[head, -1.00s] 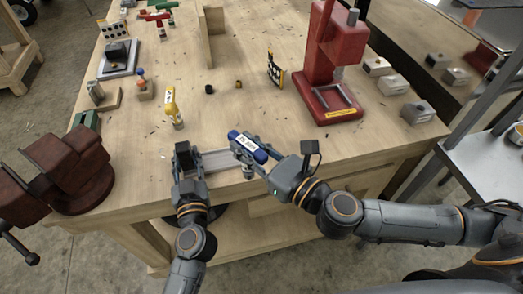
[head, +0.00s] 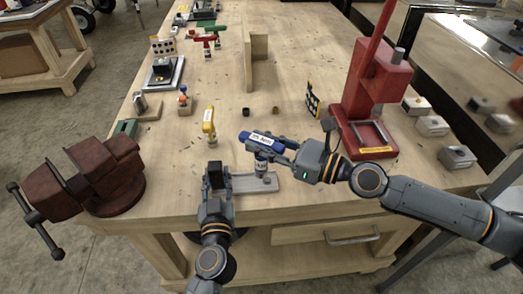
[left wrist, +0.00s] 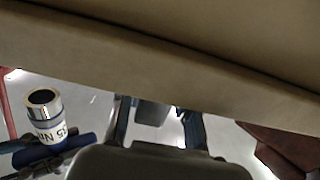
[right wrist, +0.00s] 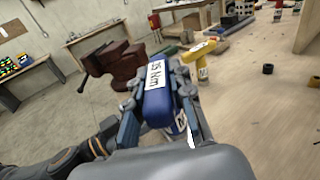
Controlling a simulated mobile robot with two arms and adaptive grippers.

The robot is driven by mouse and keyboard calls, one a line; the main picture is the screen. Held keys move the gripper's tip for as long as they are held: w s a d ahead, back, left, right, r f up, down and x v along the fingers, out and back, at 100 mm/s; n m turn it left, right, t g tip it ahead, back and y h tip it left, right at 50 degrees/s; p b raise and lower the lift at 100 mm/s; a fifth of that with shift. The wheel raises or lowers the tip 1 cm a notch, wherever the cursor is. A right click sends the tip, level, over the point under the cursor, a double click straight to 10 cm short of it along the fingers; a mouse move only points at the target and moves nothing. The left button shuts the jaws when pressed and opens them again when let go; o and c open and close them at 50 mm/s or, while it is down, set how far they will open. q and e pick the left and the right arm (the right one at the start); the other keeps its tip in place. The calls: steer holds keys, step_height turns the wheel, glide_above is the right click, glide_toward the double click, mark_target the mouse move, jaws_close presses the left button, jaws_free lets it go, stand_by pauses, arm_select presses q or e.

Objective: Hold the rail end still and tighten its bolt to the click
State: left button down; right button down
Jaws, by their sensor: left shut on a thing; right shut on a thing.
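The pale metal rail (head: 240,185) lies near the front edge of the workbench. My left gripper (head: 214,179) is shut on its left end; its fingers also show in the left wrist view (left wrist: 158,122). My right gripper (head: 292,153) is shut on a blue power tool (head: 258,138) with a white label, which reads like 35 Nm in the right wrist view (right wrist: 156,78). The tool's nose points down over the rail's right part. In the left wrist view its open round socket (left wrist: 43,99) shows. The bolt cannot be made out clearly.
A yellow tool (head: 209,122) stands behind the rail. A dark red vise (head: 105,175) is at the left corner and a red press (head: 370,95) at the right. Two small dark rings (head: 246,112) lie farther back. The bench between them is mostly clear.

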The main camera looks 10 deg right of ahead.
steer(key=shift+w+d+r+y, duration=0.15)
steer(key=shift+w+d+r, duration=0.2)
steer(key=shift+w+d, duration=0.15)
steer(key=shift+w+d+r+y, duration=0.15)
steer(key=shift+w+d+r, duration=0.2)
steer(key=shift+w, duration=0.25)
